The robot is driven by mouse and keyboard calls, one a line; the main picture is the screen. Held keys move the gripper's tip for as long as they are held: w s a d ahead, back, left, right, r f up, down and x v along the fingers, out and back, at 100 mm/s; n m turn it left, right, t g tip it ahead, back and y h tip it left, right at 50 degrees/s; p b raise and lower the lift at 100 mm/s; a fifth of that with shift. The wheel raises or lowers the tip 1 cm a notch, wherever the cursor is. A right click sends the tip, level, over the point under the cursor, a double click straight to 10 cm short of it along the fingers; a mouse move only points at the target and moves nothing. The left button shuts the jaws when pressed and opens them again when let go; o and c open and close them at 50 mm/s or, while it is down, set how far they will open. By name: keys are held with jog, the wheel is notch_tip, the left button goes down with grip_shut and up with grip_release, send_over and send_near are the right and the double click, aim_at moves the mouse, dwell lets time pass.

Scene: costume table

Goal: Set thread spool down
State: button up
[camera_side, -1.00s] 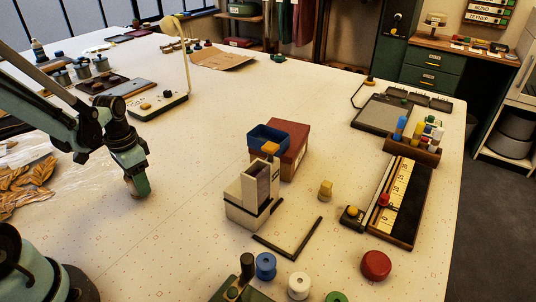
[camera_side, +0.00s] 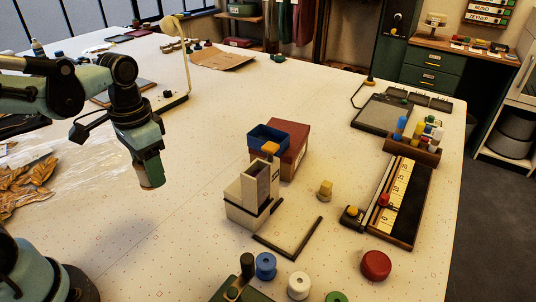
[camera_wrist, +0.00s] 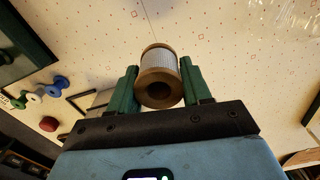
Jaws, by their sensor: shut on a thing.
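In the wrist view a thread spool (camera_wrist: 160,66) with brown ends and pale grey thread sits between the two green fingers of my gripper (camera_wrist: 158,88). The fingers close on its sides, and the hollow brown end faces the camera. In the side view my gripper (camera_side: 151,178) points down at the left, over the dotted white table (camera_side: 190,240). The spool (camera_side: 152,179) shows as a small pale piece at the gripper's tip. It looks raised above the table, though the exact gap is hard to tell.
A cream box-like device (camera_side: 247,200) stands right of my gripper, before a red box (camera_side: 290,150). Blue (camera_side: 265,266) and white (camera_side: 299,286) spools stand at the front. Clear plastic with golden leaves (camera_side: 30,178) lies left. The table between gripper and device is bare.

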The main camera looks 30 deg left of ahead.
jog(key=shift+w+d+r+n, duration=1)
jog(key=shift+w+r, duration=2.15)
jog(key=shift+r, duration=2.95)
jog(key=s+d+m, duration=0.3)
jog(key=d+m, duration=0.3)
jog(key=d, duration=0.8)
jog(key=s+d+m, duration=0.3)
jog(key=d+m, duration=0.4)
jog(key=d, duration=0.7)
notch_tip(320, 180, down, 9)
jog(key=shift+w+a+f, duration=0.9)
jog(key=shift+w+f, duration=0.8)
jog(key=shift+f, duration=0.1)
jog(key=shift+w+a+f, duration=0.95)
jog(key=shift+w+f, duration=0.8)
jog(key=shift+f, duration=0.05)
jog(key=shift+w+a+f, duration=0.9)
jog(key=shift+w+f, duration=0.8)
jog(key=shift+f, duration=0.1)
jog(key=shift+f, duration=0.6)
jog(key=o, duration=1.1)
jog(key=shift+c, duration=0.2)
